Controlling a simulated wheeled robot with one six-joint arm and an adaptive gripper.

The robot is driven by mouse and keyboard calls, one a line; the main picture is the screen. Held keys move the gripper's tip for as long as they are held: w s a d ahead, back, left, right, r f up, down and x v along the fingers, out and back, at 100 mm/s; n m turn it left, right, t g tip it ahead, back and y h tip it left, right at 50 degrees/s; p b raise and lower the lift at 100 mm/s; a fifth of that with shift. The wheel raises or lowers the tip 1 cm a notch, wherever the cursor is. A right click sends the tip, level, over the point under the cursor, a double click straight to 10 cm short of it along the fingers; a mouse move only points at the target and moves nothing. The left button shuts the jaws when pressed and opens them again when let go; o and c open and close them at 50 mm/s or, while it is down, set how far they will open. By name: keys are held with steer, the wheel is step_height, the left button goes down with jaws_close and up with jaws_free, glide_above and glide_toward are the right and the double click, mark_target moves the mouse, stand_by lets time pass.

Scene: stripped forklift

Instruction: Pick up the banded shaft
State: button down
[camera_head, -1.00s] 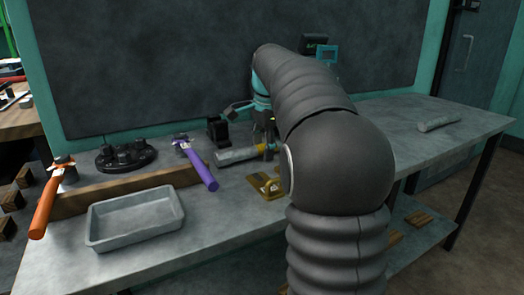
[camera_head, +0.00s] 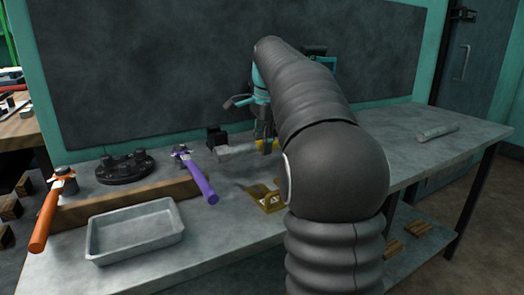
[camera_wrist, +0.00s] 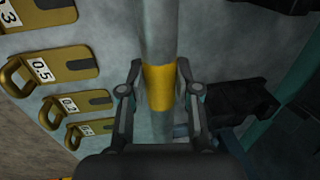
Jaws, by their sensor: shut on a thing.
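The banded shaft (camera_wrist: 159,40) is a grey rod with a yellow band (camera_wrist: 159,87), running up and down in the wrist view. My gripper (camera_wrist: 159,80) is shut on it at the band, one finger on each side. In the head view the shaft (camera_head: 236,150) shows as a pale rod at the back of the bench, left of my gripper (camera_head: 266,143). My arm hides its right part. I cannot tell from these views how far it is off the bench.
Brass numbered plates (camera_wrist: 50,67) lie left of the shaft; one plate (camera_head: 266,198) shows in the head view. A purple-handled tool (camera_head: 197,178), grey tray (camera_head: 135,232), orange-handled tool (camera_head: 50,212) and black round part (camera_head: 125,167) stand left. Another grey rod (camera_head: 437,131) lies right, amid clear bench.

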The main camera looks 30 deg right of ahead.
steer(key=s+d+r, duration=0.3)
steer(key=d+r, duration=0.3)
steer(key=d, duration=0.4)
steer(key=shift+s+d+r, duration=0.15)
steer(key=shift+d+r, duration=0.15)
steer(key=shift+r, duration=0.1)
